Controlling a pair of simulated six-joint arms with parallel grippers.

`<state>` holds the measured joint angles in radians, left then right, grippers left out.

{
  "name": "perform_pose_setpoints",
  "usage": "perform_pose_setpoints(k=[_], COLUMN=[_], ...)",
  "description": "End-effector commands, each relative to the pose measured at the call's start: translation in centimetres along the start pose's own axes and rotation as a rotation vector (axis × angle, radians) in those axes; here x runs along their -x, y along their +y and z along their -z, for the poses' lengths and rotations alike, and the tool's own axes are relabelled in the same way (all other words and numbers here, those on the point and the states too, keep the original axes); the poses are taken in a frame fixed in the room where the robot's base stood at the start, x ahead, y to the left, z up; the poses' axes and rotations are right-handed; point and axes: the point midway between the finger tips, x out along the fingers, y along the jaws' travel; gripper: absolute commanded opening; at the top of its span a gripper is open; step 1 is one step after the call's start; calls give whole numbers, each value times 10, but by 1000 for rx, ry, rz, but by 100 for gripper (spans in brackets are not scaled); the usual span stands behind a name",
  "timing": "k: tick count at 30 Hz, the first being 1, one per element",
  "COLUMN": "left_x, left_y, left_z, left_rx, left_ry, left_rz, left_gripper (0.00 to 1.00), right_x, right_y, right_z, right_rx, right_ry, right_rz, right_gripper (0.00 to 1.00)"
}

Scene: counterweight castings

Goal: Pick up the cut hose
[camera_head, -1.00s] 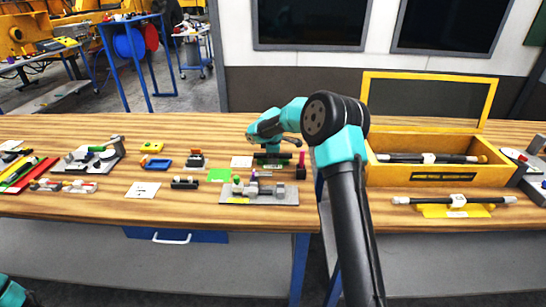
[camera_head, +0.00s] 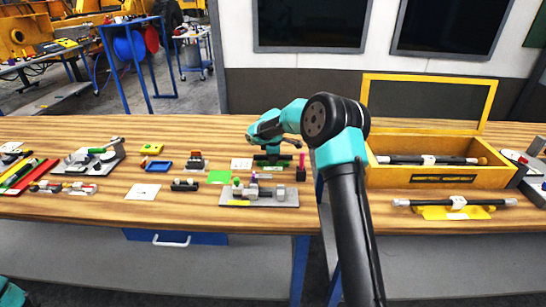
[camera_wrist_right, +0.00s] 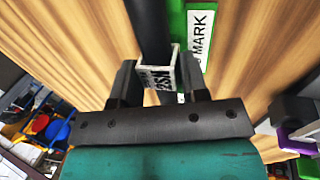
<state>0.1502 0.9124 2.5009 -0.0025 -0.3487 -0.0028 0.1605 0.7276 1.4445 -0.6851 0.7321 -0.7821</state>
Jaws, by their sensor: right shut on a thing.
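The hose (camera_wrist_right: 150,28) is a black tube with a white printed tag (camera_wrist_right: 163,76) on it, seen in the right wrist view. My right gripper (camera_wrist_right: 158,78) has its two dark fingers on either side of the hose, at the tag, and is shut on it. In the head view my right gripper (camera_head: 270,157) is low over the middle of the bench, at a green holder (camera_head: 284,165); the hose is too small to make out there. The holder shows in the wrist view (camera_wrist_right: 176,22) beside the hose, with a plate reading MARK. My left gripper is out of view.
On the right are an open yellow case (camera_head: 440,177) with a black hose inside and a yellow stand (camera_head: 456,213) bearing another. A grey fixture plate (camera_head: 285,203) lies in front of my right gripper. A green square (camera_head: 219,177) and small blocks lie left of it.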

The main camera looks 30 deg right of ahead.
Motion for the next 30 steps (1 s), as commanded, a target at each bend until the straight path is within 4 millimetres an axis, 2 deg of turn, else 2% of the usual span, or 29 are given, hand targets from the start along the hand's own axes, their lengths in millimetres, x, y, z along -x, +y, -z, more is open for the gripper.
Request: perform_pose_setpoints(k=[16, 21, 30], left_x=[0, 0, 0], left_y=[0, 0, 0], left_z=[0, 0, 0], left_rx=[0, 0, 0], left_ry=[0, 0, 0], left_rz=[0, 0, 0], left_gripper=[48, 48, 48], right_x=[82, 92, 93], right_y=[26, 29, 29], right_z=[1, 0, 0], right_rx=[0, 0, 0], right_ry=[2, 2, 2], right_rz=[-5, -4, -3], right_gripper=[20, 20, 20])
